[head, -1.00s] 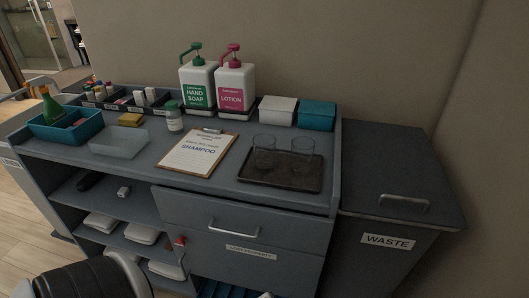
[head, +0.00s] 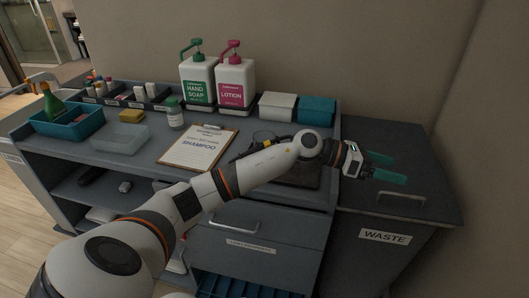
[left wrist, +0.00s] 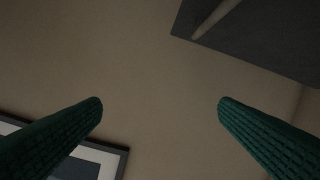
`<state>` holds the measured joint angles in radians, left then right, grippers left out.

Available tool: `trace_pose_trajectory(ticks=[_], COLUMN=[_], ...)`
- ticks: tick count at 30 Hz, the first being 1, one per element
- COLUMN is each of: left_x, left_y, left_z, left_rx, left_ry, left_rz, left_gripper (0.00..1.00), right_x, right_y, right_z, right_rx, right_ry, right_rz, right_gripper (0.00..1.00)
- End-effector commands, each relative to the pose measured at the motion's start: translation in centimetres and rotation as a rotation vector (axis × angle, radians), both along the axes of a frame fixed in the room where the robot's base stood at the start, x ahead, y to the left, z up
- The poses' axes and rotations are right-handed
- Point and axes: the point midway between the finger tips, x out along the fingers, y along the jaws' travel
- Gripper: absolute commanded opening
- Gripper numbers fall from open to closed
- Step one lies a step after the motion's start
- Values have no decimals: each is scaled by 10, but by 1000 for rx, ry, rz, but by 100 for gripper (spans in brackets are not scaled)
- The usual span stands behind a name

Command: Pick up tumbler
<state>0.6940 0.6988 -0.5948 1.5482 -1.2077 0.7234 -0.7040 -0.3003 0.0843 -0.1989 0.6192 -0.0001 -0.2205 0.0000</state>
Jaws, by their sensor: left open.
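Two clear glass tumblers stood on the dark tray (head: 303,180) in the earlier head view. My left arm now crosses in front of them and hides nearly all of them. A faint rim may show just above the arm, but I cannot be sure. My left gripper (head: 398,169) is open and empty, to the right of the tray and above the waste cabinet. Its two green fingers stand wide apart in the left wrist view (left wrist: 160,103), with no tumbler between them. My right gripper is not in view.
The hand soap (head: 198,82) and lotion (head: 235,82) bottles stand at the back. White (head: 278,107) and teal (head: 317,110) boxes are behind the tray. A clipboard (head: 198,148) lies left of it. The waste cabinet (head: 385,215) is at right.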

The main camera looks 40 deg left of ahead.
Motion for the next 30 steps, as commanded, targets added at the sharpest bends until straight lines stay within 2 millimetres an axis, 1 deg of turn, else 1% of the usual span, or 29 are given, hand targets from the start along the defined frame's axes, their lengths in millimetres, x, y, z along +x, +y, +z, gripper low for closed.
trace_pose_trajectory(ticks=[1, 2, 3, 5, 6, 7, 8, 9, 12, 15, 18, 20, 23, 27, 30], left_x=[9, 12, 15, 16, 15, 12, 8, 1, -21, -43, -57, -61, -62, -60, -59], left_y=[26, 43, 68, 112, 143, 167, 190, 220, 282, 322, 343, 348, 348, 344, 341], left_z=[0, -3, -6, -7, -4, -2, 2, 8, 26, 41, 49, 48, 34, 10, -4], left_rx=[169, 272, 406, 595, 711, 788, 857, 940, 1084, 1160, 1192, 1201, 1204, 1202, 1202], left_ry=[-32, -39, -39, -17, 11, 38, 70, 117, 238, 340, 403, 422, 433, 431, 429], left_rz=[-34, -58, -90, -127, -147, -160, -170, -182, -204, -220, -231, -234, -239, -239, -238], left_gripper=[84, 84, 84, 84, 84, 84, 84, 84, 84, 84, 84, 84, 84, 84, 84], right_x=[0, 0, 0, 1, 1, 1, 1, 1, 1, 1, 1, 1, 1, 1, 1], right_y=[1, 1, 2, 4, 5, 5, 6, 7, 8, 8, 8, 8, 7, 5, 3], right_z=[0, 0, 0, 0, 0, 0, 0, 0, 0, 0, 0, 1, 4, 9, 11], right_rx=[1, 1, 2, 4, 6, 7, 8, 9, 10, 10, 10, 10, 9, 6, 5], right_ry=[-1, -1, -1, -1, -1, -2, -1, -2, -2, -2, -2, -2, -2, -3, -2], right_rz=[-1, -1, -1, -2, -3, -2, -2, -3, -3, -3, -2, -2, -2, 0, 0], right_gripper=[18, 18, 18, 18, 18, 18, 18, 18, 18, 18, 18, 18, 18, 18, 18])
